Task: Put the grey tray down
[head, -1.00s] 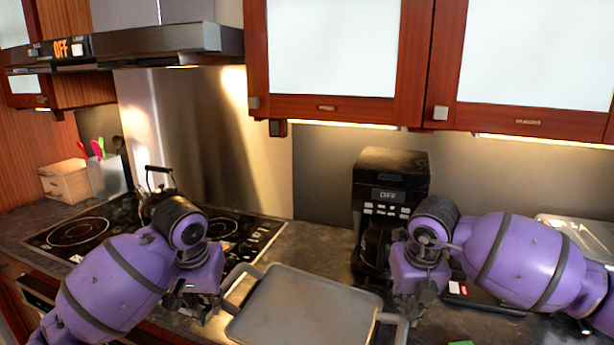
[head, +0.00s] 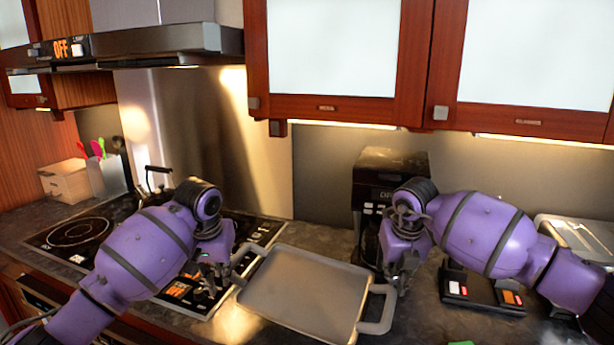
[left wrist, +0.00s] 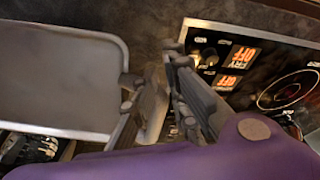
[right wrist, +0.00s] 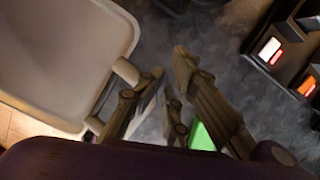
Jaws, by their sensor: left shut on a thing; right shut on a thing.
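The grey tray (head: 305,290) is a shallow rectangle with a looped handle at each end. It lies roughly level over the dark counter between the cooktop and the coffee maker. I cannot tell whether its underside touches the counter. My left gripper (head: 212,283) is at its left handle, and the left wrist view shows the fingers (left wrist: 165,105) shut there, beside the tray's edge (left wrist: 122,75). My right gripper (head: 402,280) is shut at the right handle (head: 380,312). In the right wrist view its fingers (right wrist: 160,100) are beside the tray's rim (right wrist: 130,30).
The cooktop (head: 80,235) is close on the left, with a kettle (head: 155,185) on it. The coffee maker (head: 385,165) stands just behind the right gripper. A dark device (head: 483,290) and a green item (head: 460,343) lie to the right. Wall cabinets (head: 340,65) hang above.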

